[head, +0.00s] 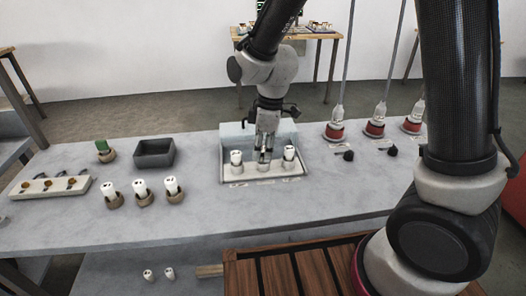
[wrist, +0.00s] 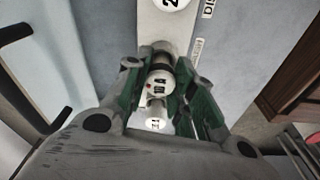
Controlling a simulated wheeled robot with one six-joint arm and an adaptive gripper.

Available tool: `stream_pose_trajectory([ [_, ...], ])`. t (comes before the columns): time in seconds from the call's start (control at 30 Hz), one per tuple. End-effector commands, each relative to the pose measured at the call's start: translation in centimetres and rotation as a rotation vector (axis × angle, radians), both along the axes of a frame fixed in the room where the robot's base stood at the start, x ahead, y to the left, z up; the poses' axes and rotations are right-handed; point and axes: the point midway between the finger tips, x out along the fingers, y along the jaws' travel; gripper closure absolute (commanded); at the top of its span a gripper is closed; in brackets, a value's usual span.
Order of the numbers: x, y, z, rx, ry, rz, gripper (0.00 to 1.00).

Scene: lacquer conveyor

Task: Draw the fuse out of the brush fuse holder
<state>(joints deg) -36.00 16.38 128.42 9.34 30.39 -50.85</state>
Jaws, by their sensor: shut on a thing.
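A pale fuse board (head: 228,176) stands in a light-coloured box on the grey table, with three positions in a row. A white fuse (head: 236,157) stands at the left position and another (head: 289,153) at the right. My gripper (head: 265,153) is over the middle position, pointing down. In the wrist view its green-lined fingers (wrist: 160,90) are shut on a white cylindrical fuse (wrist: 158,87) with dark marks and a dark band. Whether this fuse is still seated in its holder is hidden. The labels are too small to tell which holder is the brush one.
Three white fuses in brown cups (head: 143,197) stand front left, near an open dark tray (head: 154,153) and a pale rack (head: 50,187). Red-based devices with rods (head: 334,131) and small black knobs stand to the right. The table front is clear.

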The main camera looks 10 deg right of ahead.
Motion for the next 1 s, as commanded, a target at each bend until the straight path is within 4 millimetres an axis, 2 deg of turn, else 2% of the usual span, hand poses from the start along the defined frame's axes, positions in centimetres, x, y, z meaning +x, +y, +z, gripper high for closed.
stream_pose_trajectory([
  [1.0,0.0,0.0,4.5,0.001,-0.001,0.0,1.0],
])
